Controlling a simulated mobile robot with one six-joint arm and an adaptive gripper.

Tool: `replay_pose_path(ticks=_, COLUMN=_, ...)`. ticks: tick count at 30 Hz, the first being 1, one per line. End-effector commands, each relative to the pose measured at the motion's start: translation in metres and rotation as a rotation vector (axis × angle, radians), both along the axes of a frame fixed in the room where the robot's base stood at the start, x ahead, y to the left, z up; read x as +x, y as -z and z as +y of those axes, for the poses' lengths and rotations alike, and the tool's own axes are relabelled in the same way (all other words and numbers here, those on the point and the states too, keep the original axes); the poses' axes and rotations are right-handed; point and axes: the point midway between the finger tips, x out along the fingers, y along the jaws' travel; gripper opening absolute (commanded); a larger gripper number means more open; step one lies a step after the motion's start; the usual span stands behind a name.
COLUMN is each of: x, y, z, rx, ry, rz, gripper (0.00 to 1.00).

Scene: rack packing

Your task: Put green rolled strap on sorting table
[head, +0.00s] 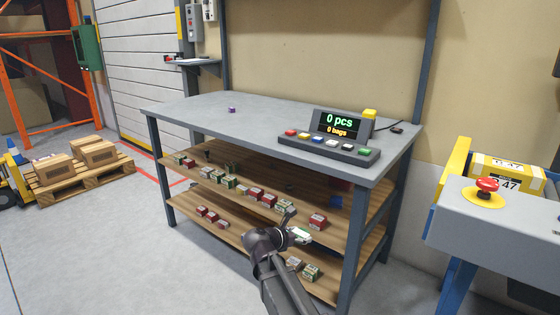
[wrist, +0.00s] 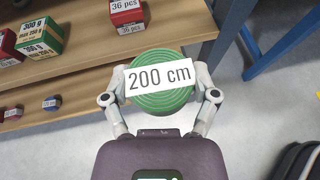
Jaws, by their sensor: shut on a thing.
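The green rolled strap (wrist: 158,102) is a round coil with a white label reading "200 cm". My gripper (wrist: 160,92) is shut on it, with one finger on each side, in the wrist view. In the head view my gripper (head: 294,236) is in front of the table's shelves at the right, and a bit of the strap (head: 301,235) shows light and green at its tip. The sorting table (head: 190,106) has a grey top, and my gripper is below the level of that top. A small purple roll (head: 231,110) sits on the tabletop.
Two wooden shelves (head: 252,218) under the tabletop hold several red and green boxes. A button console (head: 328,150) with a display reading "0 pcs, 0 bags" stands at the tabletop's right. The left and middle of the top are mostly clear. A grey machine with a red button (head: 487,185) stands at the right.

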Motion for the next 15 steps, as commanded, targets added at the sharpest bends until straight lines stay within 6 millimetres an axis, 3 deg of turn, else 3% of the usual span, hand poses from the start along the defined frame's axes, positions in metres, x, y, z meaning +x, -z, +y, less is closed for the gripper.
replay_pose_path(ticks=15, x=0.0, y=-0.065, z=0.0, rx=0.0, ry=0.0, rz=0.0, gripper=0.28)
